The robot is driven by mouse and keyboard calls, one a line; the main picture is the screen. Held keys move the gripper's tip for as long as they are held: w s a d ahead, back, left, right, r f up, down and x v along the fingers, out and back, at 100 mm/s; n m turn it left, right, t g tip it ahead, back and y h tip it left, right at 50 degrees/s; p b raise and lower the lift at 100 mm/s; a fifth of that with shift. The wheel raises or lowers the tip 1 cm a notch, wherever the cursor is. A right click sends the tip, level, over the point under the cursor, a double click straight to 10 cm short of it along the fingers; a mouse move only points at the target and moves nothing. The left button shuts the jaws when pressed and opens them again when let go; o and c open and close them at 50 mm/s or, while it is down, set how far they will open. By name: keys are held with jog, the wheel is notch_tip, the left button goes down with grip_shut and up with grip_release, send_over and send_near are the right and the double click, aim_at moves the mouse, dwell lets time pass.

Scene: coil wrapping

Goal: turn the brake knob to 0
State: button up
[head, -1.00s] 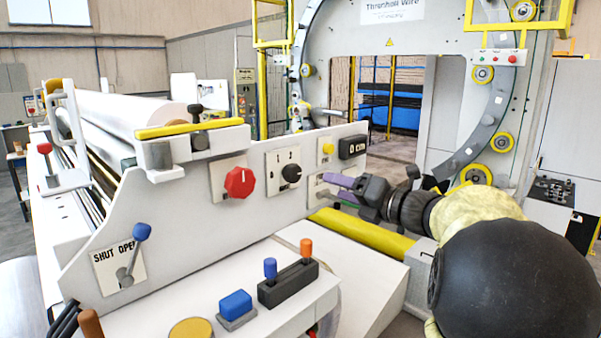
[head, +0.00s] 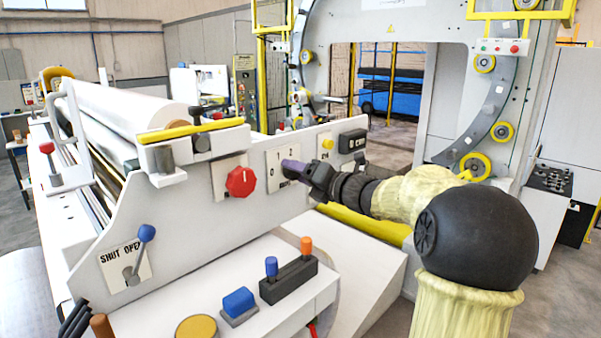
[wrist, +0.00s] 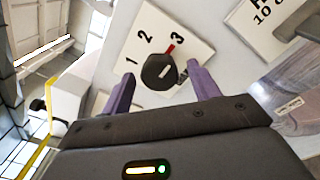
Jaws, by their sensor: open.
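The black brake knob (wrist: 158,70) sits on a white dial plate (wrist: 140,52) in the wrist view, with the figures 1, 2 and 3 showing. Its red pointer is at about 3; the 0 is not seen there. In the head view the plate (head: 276,158) is on the machine's side panel, and the knob is hidden behind my gripper (head: 292,166). My gripper is open, with purple fingers on either side of the knob in the wrist view (wrist: 161,76). Gaps show between the knob and the fingers; I cannot tell whether the tips reach its depth.
A red knob (head: 240,181) is left of the dial plate. A yellow button (head: 326,143) and a black display (head: 352,141) are to its right. Below are a control ledge with a blue button (head: 238,303) and small levers, and a yellow bar (head: 365,225).

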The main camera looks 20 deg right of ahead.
jog(key=shift+w, duration=0.1)
jog(key=c, duration=0.6)
jog(key=shift+a+f, duration=0.1)
jog(key=c, duration=0.4)
jog(key=shift+o, duration=0.2)
